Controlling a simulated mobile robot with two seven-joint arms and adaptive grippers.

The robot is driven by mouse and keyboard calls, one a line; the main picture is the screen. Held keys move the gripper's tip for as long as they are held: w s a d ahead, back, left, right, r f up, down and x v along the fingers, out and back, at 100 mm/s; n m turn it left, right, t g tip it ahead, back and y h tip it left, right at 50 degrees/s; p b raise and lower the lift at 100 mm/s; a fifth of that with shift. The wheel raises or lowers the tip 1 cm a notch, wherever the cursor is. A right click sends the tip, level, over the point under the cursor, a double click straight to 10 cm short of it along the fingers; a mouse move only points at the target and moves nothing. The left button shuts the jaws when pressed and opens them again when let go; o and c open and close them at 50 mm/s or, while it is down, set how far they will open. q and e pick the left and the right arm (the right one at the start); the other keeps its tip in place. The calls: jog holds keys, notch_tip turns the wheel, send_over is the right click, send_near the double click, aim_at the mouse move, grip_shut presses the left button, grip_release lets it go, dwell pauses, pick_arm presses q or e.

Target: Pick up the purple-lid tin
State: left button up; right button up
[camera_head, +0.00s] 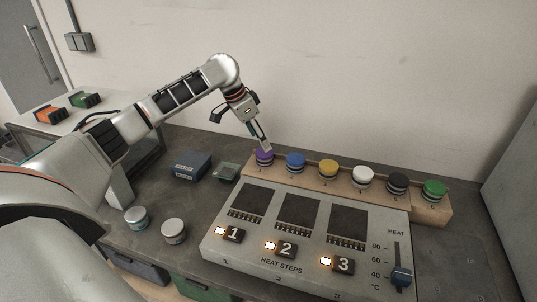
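The purple-lid tin (264,159) stands at the left end of a wooden rack (323,184) behind the heat panel. My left arm reaches in from the left, and my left gripper (265,147) points down right at the purple lid. Its fingertips overlap the lid in the picture and hide part of its top. I cannot tell whether the fingers are around the tin or only above it. The tin looks upright in its slot. My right gripper is not in view.
Blue (296,160), yellow (328,167), white (363,175), black (398,182) and green (434,188) lidded tins fill the rack. A heat panel (225,247) stands in front. Two pale tins (174,231) and a blue box (190,165) are on the left.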

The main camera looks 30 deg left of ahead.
aim_at(264, 152)
pick_arm(q)
jog(key=x, duration=0.4)
jog(key=a+b+x, duration=0.1)
jog(key=x, duration=0.1)
jog(key=shift+s+f, duration=0.15)
jog(key=shift+s, duration=0.1)
jog(key=shift+w+d+f, duration=0.1)
jog(key=shift+w+f, duration=0.1)
jog(key=shift+f, duration=0.1)
jog(key=shift+r, duration=0.1)
jog(key=c, duration=1.3)
